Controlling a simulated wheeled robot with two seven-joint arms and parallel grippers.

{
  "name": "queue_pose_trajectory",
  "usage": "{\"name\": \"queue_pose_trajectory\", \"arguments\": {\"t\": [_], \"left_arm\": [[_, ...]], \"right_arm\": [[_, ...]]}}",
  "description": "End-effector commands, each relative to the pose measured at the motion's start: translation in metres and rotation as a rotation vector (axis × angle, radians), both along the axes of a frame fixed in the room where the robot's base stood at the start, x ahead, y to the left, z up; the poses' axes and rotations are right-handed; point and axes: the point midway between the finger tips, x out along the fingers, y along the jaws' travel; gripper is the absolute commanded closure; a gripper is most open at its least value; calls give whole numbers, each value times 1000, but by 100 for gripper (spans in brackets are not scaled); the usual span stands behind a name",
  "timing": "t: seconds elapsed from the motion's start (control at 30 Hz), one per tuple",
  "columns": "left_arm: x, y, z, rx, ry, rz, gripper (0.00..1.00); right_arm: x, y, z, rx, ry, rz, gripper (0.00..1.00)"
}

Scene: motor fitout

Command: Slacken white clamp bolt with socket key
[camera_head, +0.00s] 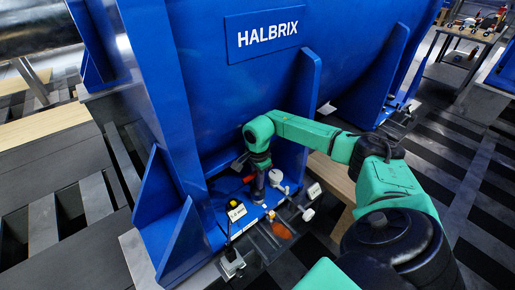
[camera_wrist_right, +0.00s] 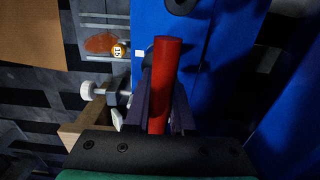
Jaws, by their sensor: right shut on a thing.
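My right gripper (camera_head: 259,184) reaches down to the foot of the blue HALBRIX motor housing in the head view. In the right wrist view its dark fingers (camera_wrist_right: 162,105) are shut on a red cylindrical handle, which I take to be the socket key (camera_wrist_right: 165,80). The key's working end is hidden. A white bolt head or knob (camera_head: 308,214) sits beside the foot, to the right of the gripper; a white knob also shows in the right wrist view (camera_wrist_right: 86,88), left of the key and apart from it. Another white part (camera_head: 276,176) is close beside the gripper. My left gripper is out of view.
An orange-red item (camera_head: 282,230) lies below the foot. A workbench (camera_head: 468,33) is far right.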

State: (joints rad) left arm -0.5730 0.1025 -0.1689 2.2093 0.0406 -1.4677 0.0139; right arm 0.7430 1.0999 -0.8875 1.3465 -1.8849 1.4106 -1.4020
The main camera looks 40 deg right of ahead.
Motion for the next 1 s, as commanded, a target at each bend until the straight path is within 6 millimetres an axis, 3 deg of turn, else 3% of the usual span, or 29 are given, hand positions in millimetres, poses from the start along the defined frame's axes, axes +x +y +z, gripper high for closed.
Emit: {"name": "queue_pose_trajectory", "arguments": {"t": [1.0], "left_arm": [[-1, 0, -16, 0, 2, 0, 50]], "right_arm": [[0, 0, -20, 1, 0, 0, 100]]}}
